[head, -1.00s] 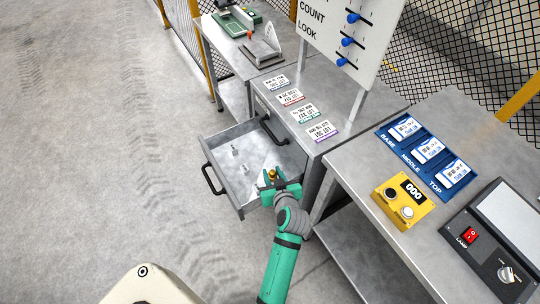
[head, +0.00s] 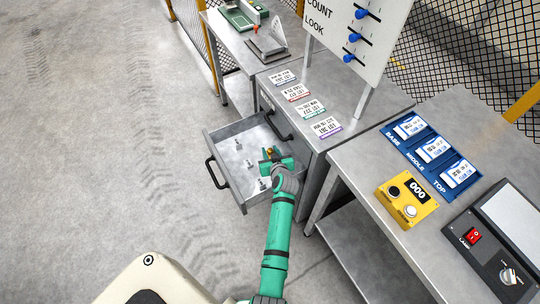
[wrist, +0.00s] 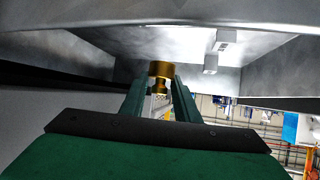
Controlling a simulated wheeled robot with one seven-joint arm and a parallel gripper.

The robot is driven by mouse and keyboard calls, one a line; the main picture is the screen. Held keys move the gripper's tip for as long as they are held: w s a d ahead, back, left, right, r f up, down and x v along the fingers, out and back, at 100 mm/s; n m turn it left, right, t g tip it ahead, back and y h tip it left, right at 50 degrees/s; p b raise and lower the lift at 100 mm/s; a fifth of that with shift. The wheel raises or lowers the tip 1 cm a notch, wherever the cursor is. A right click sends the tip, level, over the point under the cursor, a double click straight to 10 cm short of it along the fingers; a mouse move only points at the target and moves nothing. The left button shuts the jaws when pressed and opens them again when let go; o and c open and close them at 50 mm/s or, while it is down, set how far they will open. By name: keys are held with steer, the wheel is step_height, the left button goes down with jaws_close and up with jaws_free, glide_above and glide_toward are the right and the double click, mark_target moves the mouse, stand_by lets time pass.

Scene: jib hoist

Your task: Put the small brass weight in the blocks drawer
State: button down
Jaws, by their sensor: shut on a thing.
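The small brass weight (head: 269,152) is held at the tip of my gripper (head: 274,158), over the right part of the open drawer (head: 226,186). In the wrist view the brass weight (wrist: 161,69) sits between the two green fingers (wrist: 160,100), which are shut on it. I cannot tell whether it touches the drawer floor. Several small pale metal pieces stand in the drawer, such as one piece (head: 248,163) left of my gripper. Two pale pieces also show in the wrist view (wrist: 210,64). My gripper hides part of the drawer's right side.
The cabinet top (head: 345,105) above the drawer carries several lot cards. A black handle (head: 277,129) sits on the cabinet front. A bench (head: 360,165) with a yellow counter box (head: 407,199) stands at the right. The floor at the left is clear.

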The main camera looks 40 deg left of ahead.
steer(key=shift+w+a+f, duration=0.1)
steer(key=shift+w+f, duration=0.05)
steer(key=shift+f, duration=1.5)
steer(key=shift+f, duration=0.1)
steer(key=shift+a+f, duration=0.1)
steer(key=shift+f, duration=0.25)
steer(key=shift+f, duration=0.15)
steer(key=c, duration=1.4)
jaws_free()
steer(key=shift+o, duration=0.2)
steer(key=shift+r, duration=0.3)
steer(key=v, duration=1.2)
steer(key=shift+r, duration=0.2)
